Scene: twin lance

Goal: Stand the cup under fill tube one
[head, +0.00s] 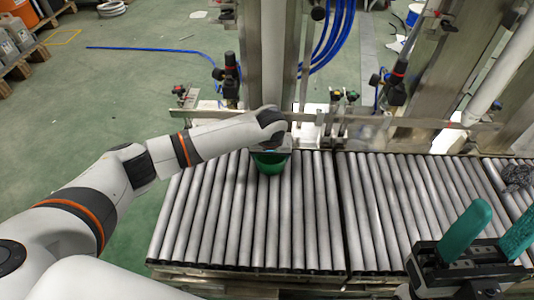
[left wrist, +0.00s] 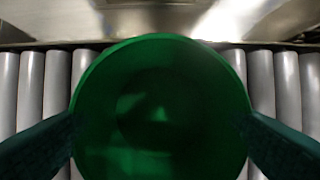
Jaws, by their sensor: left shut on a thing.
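A green cup (head: 270,164) is at the back of the left roller section, mostly hidden in the head view by the end of my left arm. In the left wrist view the cup (left wrist: 160,110) fills the middle, its round open mouth facing the camera. My left gripper (left wrist: 160,140) has one finger on each side of the cup and is shut on it. Rollers show around the cup; I cannot tell if its base touches them. My right gripper (head: 492,232), with green fingers spread apart, is open and empty at the lower right. I cannot make out which part is fill tube one.
The roller conveyor (head: 320,215) spans the front in sections, with bare rollers on both sides of the cup. A steel column (head: 272,60) rises behind the cup. A metal rail (head: 400,122) runs along the conveyor's back edge. Blue hoses (head: 335,40) hang behind.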

